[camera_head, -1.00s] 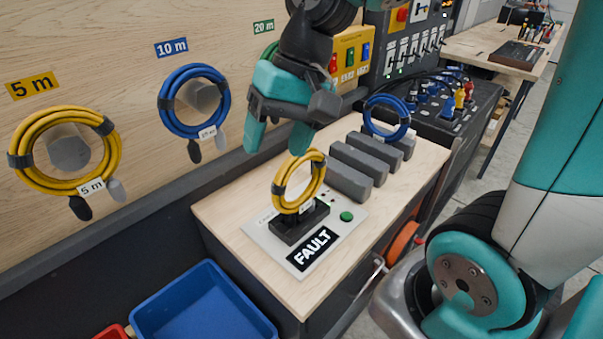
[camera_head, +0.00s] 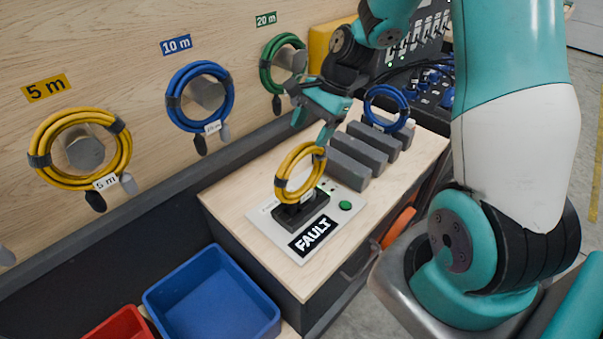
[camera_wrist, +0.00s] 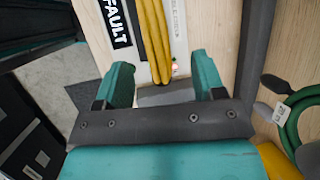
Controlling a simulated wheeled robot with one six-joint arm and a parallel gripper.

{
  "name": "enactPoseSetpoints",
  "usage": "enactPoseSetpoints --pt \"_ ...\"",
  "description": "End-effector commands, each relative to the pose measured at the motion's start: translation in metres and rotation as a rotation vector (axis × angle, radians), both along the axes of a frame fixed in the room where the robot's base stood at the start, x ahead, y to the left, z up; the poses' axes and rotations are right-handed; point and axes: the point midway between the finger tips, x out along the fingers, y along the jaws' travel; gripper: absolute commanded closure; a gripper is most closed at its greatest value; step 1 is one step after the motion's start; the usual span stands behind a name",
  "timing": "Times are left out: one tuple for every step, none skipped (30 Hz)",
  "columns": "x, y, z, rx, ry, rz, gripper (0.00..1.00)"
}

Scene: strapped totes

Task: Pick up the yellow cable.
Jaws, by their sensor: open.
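A coiled yellow cable (camera_head: 283,181) stands upright in the dark holder (camera_head: 296,212) of a tester whose display reads "FAULT". In the wrist view this yellow cable (camera_wrist: 153,35) shows edge-on, between and past my fingertips. A second coiled yellow cable (camera_head: 45,139) hangs on a wall peg under the "5 m" sign. My gripper (camera_head: 312,122) is open and empty, just above and behind the tester's cable. In the wrist view my gripper (camera_wrist: 162,78) has its two fingers spread, one on each side of the cable's line. I cannot tell how far the fingertips are from the cable.
Blue (camera_head: 229,104) and green (camera_head: 266,75) cables hang on the wall. Grey blocks (camera_head: 352,167) stand right of the tester, with another blue cable (camera_head: 369,101) behind. A blue bin (camera_head: 158,296) and a red bin (camera_head: 120,326) sit lower left. The bench front (camera_head: 300,276) is clear.

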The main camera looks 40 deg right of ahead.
Motion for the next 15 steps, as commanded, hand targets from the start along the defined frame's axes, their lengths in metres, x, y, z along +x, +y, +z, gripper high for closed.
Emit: enactPoseSetpoints --pt "0.000 0.002 -0.003 0.001 0.001 0.001 0.37" --pt "0.000 0.003 -0.006 0.001 0.001 0.000 0.37" --pt "0.000 0.004 -0.008 0.001 0.002 0.000 0.37" --pt "0.000 0.004 -0.009 0.000 0.001 -0.001 0.37" --pt "0.000 0.005 -0.010 0.000 0.001 -0.001 0.37" --pt "0.000 0.006 -0.013 0.001 0.002 0.000 0.37" --pt "0.000 0.007 -0.016 0.001 0.004 0.001 0.37" --pt "0.000 0.009 -0.019 0.001 0.005 0.001 0.37" --pt "0.000 0.011 -0.025 0.002 0.005 0.002 0.37" --pt "0.000 0.012 -0.029 0.002 0.005 0.002 0.37" --pt "0.000 0.014 -0.033 0.002 0.006 0.001 0.37" --pt "0.000 0.015 -0.039 0.001 0.004 0.001 0.37" --pt "0.000 0.017 -0.043 0.002 0.005 0.002 0.37" --pt "0.001 0.019 -0.047 0.001 0.003 0.002 0.37" --pt "0.002 0.021 -0.051 0.000 0.002 0.002 0.37"
